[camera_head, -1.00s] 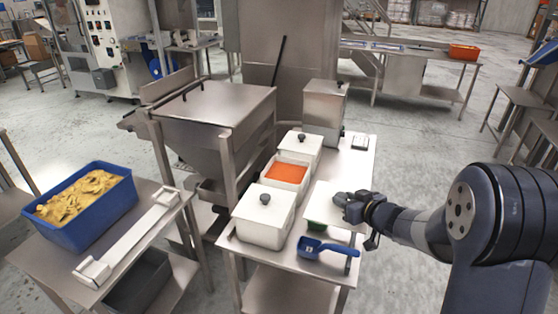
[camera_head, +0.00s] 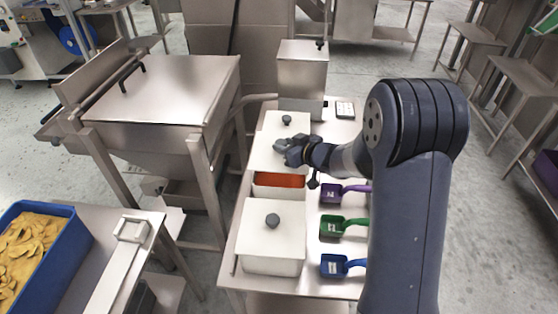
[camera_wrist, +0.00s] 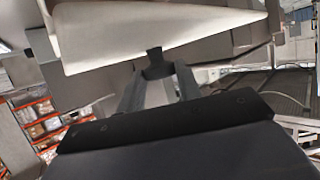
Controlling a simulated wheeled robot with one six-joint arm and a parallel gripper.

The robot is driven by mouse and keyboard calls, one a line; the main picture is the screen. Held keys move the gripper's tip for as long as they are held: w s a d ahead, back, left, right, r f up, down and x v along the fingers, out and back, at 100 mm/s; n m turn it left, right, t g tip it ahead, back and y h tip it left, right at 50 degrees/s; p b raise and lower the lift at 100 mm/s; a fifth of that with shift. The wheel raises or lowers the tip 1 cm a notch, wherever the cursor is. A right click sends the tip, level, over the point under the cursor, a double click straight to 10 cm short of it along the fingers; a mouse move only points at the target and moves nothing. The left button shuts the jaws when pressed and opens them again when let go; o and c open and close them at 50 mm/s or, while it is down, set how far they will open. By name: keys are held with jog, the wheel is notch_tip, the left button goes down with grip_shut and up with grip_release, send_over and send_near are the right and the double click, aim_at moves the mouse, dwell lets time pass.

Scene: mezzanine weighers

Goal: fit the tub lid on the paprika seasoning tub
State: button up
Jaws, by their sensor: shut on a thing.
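The paprika seasoning tub (camera_head: 262,192) is the middle white tub on the steel table, open, with orange-red seasoning showing in its front part. My gripper (camera_head: 288,154) is shut on the dark knob of the white tub lid (camera_head: 262,156). In the head view the lid overlaps the rear of the paprika tub and the front of the tub behind it; it looks raised above them, but the exact gap cannot be told. In the wrist view the lid (camera_wrist: 160,28) spans the top, with its knob between the fingers (camera_wrist: 155,75). The tub's rear rim is hidden.
Lidded white tubs stand in front (camera_head: 272,245) and behind (camera_head: 288,119). Purple (camera_head: 335,193), green (camera_head: 335,226) and blue (camera_head: 335,264) scoops lie along the table's right side. A steel hopper (camera_head: 302,75) stands at the back, beside a small keypad device (camera_head: 345,109).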

notch_tip(320, 180, down, 6)
jog(key=shift+f, duration=0.2)
dwell(0.3)
jog(key=shift+f, duration=0.2)
jog(key=o, duration=1)
jog(key=shift+r, duration=0.15)
jog(key=b+v, duration=0.1)
jog(key=v, duration=1.1)
